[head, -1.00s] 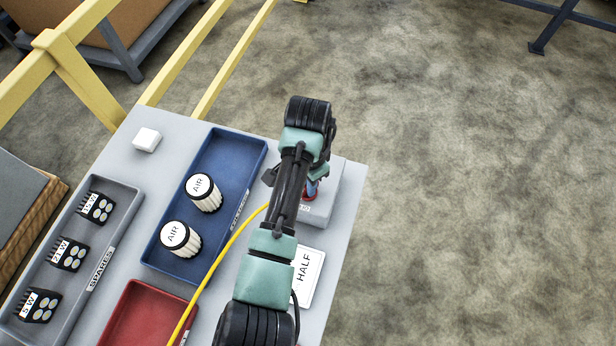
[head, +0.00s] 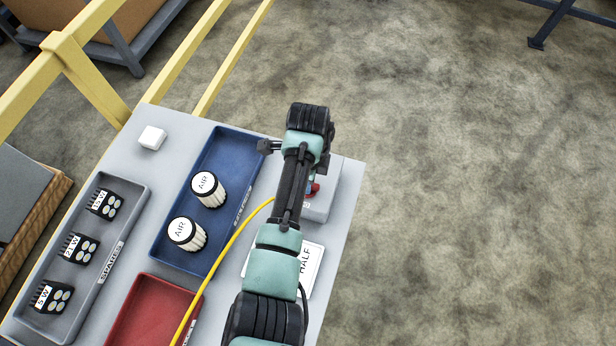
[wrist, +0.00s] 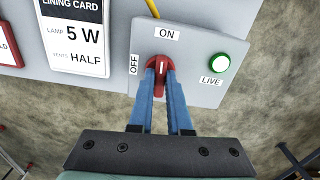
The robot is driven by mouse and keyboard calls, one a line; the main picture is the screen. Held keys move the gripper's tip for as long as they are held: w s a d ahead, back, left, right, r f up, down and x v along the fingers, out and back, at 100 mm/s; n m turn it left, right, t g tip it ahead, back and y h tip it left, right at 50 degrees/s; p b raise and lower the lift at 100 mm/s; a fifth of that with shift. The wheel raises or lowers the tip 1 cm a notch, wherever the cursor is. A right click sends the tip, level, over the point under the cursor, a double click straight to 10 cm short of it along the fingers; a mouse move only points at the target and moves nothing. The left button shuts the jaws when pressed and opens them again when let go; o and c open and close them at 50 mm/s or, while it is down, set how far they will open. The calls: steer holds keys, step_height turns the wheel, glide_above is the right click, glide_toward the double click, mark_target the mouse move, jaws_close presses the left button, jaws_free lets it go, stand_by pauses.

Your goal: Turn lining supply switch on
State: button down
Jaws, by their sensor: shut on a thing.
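The lining supply switch is a grey box (wrist: 203,85) with a red rotary knob (wrist: 161,68). Its labels read ON above the knob and OFF to the left. The knob's white mark stands upright in the wrist view, pointing to ON. A green lamp (wrist: 220,63) marked LIVE looks bright. My gripper (wrist: 160,76) is shut on the red knob, its blue fingers on either side of the handle. In the head view, my arm covers most of the gripper; part of the grey box (head: 325,205) and a bit of red knob (head: 315,188) show.
A lining card (wrist: 80,35) reads 5 W and HALF beside the box. A yellow cable (head: 228,245) crosses the trolley top. A blue tray (head: 222,150) with two AIR filters, a grey spares tray (head: 128,200) and a red tray (head: 150,310) lie left.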

steer(key=shift+r+m, duration=0.1)
steer(key=shift+m, duration=0.5)
steer(key=c, duration=0.9)
jaws_free()
steer(key=shift+o, duration=0.2)
step_height(320, 180, up, 13)
steer(key=shift+b, duration=0.3)
